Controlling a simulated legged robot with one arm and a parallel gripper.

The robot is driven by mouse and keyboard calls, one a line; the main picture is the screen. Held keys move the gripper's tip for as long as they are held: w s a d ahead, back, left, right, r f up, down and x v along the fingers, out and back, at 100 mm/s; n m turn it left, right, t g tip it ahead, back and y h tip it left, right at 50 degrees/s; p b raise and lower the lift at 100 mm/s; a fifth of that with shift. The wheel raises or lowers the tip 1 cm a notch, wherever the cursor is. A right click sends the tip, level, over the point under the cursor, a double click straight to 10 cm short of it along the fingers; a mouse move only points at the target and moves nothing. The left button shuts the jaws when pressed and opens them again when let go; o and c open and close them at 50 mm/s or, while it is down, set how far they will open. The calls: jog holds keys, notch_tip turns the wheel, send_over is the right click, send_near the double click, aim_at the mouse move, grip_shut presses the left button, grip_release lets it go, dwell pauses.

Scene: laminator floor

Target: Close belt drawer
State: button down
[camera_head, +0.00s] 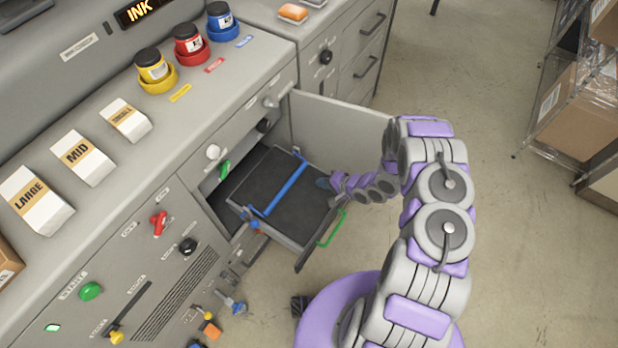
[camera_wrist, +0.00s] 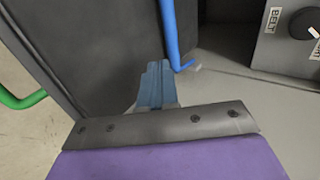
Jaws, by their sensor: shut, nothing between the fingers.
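The belt drawer (camera_head: 262,192) is pulled out of the grey cabinet, dark inside, with a green handle (camera_head: 332,228) on its front. A blue bar (camera_head: 283,186) runs across it. In the wrist view the drawer's dark surface (camera_wrist: 95,50), green handle (camera_wrist: 22,98) and blue bar (camera_wrist: 171,35) show. My gripper (camera_head: 322,183) is at the drawer's right side, between it and the open door. Its blue fingers (camera_wrist: 156,80) are shut and empty, pointing toward the drawer's side near the blue bar. I cannot tell whether they touch the drawer.
A cabinet door (camera_head: 340,128) stands open right of the drawer, behind my arm. A BELT label (camera_wrist: 273,20) and black knob (camera_wrist: 305,23) are on the panel beside. Ink pots (camera_head: 190,45) and boxes (camera_head: 82,157) stand on the counter.

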aim_at(303, 184)
jog(key=b+x, duration=0.1)
jog(key=x, duration=0.8)
jog(key=shift+s+a+b, duration=0.2)
jog(key=shift+b, duration=0.2)
jog(key=shift+w+a+f, duration=0.2)
jog(key=shift+w+f, duration=0.05)
jog(key=shift+w, duration=0.05)
jog(key=shift+a, duration=0.2)
jog(key=shift+w, duration=0.1)
